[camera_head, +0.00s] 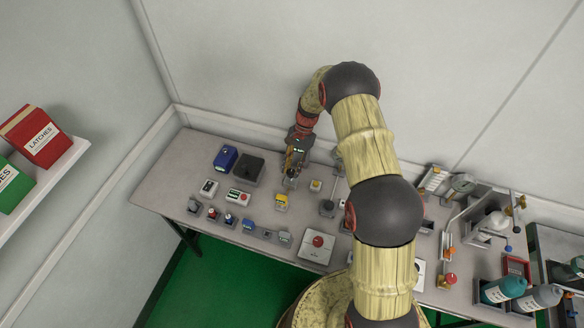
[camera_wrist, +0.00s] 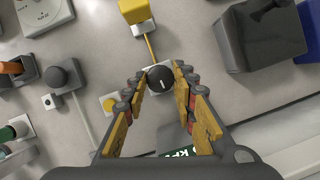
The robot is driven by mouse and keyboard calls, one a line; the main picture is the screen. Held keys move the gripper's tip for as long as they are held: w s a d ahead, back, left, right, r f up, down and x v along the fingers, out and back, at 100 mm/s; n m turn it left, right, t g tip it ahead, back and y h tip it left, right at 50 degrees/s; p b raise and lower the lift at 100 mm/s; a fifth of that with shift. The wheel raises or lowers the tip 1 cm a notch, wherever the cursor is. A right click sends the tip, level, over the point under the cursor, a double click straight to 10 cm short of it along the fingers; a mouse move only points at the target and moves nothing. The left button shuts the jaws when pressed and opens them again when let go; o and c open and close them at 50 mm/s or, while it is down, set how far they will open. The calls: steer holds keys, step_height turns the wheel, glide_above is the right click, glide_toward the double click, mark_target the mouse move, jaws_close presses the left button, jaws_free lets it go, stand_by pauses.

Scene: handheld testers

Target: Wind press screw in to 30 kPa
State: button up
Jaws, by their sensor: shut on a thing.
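The press screw's round black knob (camera_wrist: 159,80), with a white mark on top, sits between my fingertips in the wrist view. My gripper (camera_wrist: 160,77) is shut on this knob, one finger on each side. Part of a dark display with "kP" lettering (camera_wrist: 180,152) shows below the knob, partly hidden by my gripper; its number cannot be read.
A black box (camera_wrist: 258,35) stands close at right in the wrist view. A yellow block (camera_wrist: 134,10) on an orange cable and a dark ball-topped lever (camera_wrist: 60,76) are nearby. The grey table (camera_head: 165,185) holds several testers; its left end is clear.

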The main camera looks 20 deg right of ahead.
mark_target(292, 171)
steer(key=shift+w+r+m, duration=0.1)
steer(key=shift+w+m, duration=0.05)
steer(key=shift+m, duration=0.25)
steer(key=o, duration=1.1)
step_height(292, 171, up, 10)
steer(key=shift+f, duration=0.1)
stand_by(0.5)
